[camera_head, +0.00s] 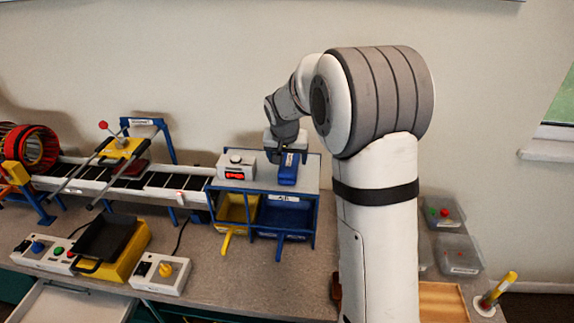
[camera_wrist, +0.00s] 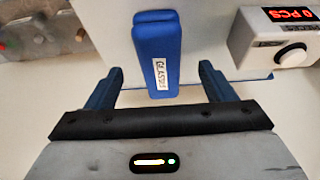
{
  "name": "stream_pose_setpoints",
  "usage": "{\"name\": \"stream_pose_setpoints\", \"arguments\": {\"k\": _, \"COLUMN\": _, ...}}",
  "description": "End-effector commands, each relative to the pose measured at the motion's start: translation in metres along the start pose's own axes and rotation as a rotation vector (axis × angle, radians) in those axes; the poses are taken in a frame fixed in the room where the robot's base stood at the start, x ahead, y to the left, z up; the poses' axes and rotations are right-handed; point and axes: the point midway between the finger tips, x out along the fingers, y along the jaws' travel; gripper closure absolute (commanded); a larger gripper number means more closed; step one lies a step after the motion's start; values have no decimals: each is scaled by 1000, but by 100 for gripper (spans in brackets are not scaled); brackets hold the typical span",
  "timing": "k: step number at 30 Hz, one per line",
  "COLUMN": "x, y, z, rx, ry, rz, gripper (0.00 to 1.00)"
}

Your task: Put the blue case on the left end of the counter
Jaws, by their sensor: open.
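The blue case (camera_head: 288,169) stands on the grey top of the sorting unit, right of the counter box. In the wrist view the blue case (camera_wrist: 157,55) carries a white label reading "GLASSES". My gripper (camera_head: 276,152) is just above and beside the case in the head view. In the wrist view my gripper (camera_wrist: 158,88) is open, with one blue finger on each side of the case's near end and gaps between. The counter (camera_head: 245,283) is the long grey-brown worktop; its left end lies at the left of the head view, partly cut off.
The counter box (camera_head: 236,167) with a red display sits left of the case. A conveyor (camera_head: 130,184) runs left from the unit. A black tray on a yellow scale (camera_head: 110,245) and switch boxes (camera_head: 160,273) occupy the front left. Clear bins (camera_head: 443,212) stand right.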

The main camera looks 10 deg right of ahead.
Motion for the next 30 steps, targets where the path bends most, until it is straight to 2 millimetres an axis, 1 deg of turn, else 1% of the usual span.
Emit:
{"name": "stream_pose_setpoints", "arguments": {"k": 5, "x": 19, "y": 1, "z": 0, "rx": -2, "ry": -4, "rz": 2, "gripper": 24}}
{"name": "stream_pose_setpoints", "arguments": {"k": 12, "x": 53, "y": 0, "z": 0, "rx": -2, "ry": -3, "rz": 0, "gripper": 24}}
{"name": "stream_pose_setpoints", "arguments": {"k": 15, "x": 59, "y": 0, "z": 0, "rx": -3, "ry": -2, "rz": 0, "gripper": 24}}
{"name": "stream_pose_setpoints", "arguments": {"k": 21, "x": 60, "y": 0, "z": 0, "rx": -3, "ry": -1, "rz": -1, "gripper": 24}}
{"name": "stream_pose_setpoints", "arguments": {"k": 23, "x": 60, "y": 0, "z": 0, "rx": -3, "ry": -1, "rz": -1, "gripper": 27}}
{"name": "stream_pose_setpoints", "arguments": {"k": 30, "x": 60, "y": 0, "z": 1, "rx": -3, "ry": -1, "rz": -1, "gripper": 47}}
